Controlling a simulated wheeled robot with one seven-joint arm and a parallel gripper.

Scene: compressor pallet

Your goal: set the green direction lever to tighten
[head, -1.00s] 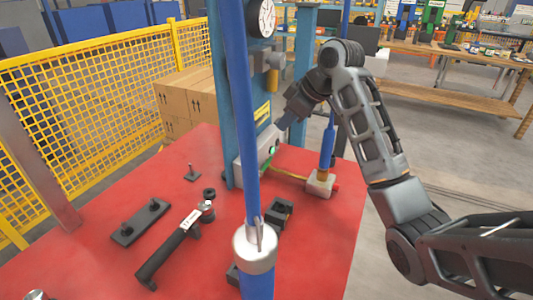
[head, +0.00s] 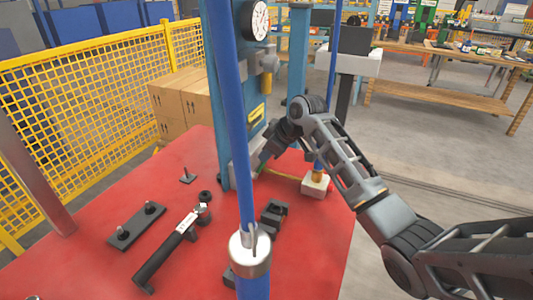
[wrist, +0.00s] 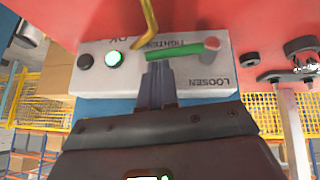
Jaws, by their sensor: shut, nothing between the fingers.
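In the wrist view, a light grey control panel (wrist: 98,58) appears upside down with the words TIGHTEN and LOOSEN. The green direction lever (wrist: 178,50) lies nearly level across it, beside TIGHTEN, with a pink-red knob at its right end. LOOSEN is below it in the picture. My gripper (wrist: 158,68) is shut and empty, its fingertips right at the lever's left end; I cannot tell whether they touch. In the head view, my gripper (head: 263,160) is at the front of the panel (head: 240,170) and hides most of the lever.
A blue rod (head: 236,130) stands in front. A long-handled tool (head: 172,248) and dark blocks lie on the red table (head: 90,275).

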